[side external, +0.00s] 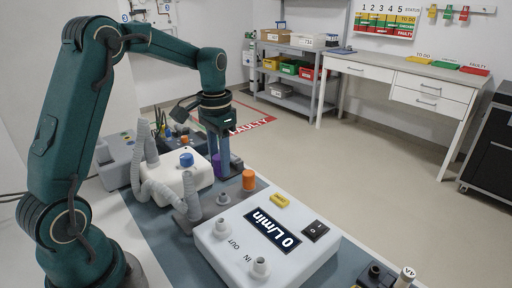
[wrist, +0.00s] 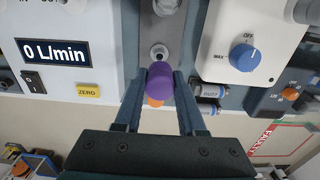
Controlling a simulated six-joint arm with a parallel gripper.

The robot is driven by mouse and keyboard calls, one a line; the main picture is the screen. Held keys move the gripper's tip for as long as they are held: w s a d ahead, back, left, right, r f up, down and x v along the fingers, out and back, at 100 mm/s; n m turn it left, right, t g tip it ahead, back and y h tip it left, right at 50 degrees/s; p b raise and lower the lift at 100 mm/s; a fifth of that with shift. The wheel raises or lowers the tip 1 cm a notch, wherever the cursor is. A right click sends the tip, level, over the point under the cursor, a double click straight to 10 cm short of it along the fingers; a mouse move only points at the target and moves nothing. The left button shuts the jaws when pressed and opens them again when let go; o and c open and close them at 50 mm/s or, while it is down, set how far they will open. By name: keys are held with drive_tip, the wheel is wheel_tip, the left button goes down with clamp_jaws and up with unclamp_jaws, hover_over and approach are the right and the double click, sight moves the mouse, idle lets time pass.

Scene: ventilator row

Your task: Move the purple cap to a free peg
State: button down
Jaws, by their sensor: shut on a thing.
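The purple cap (wrist: 159,82) is between the two fingers of my gripper (wrist: 160,73), which is shut on it. In the side view the purple cap (side external: 216,164) shows partly behind a finger of my gripper (side external: 220,172). The cap appears held above the grey peg strip (side external: 262,188); the exact height is hard to tell. A bare grey peg (wrist: 158,52) stands just beyond the cap in the wrist view and also shows in the side view (side external: 223,198). An orange cap (side external: 249,180) sits on the strip; the purple cap partly hides it in the wrist view (wrist: 153,102).
The white flow meter (side external: 272,240) reading 0 L/min stands on one side of the strip. A white unit with a blue knob (side external: 187,160) and grey corrugated hoses (side external: 150,172) stand on the other side, close to my gripper.

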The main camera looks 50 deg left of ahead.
sight(223, 194)
drive_tip(key=shift+f, duration=2.75)
drive_tip(key=shift+f, duration=1.25)
drive_tip(key=shift+c, duration=2.1)
unclamp_jaws()
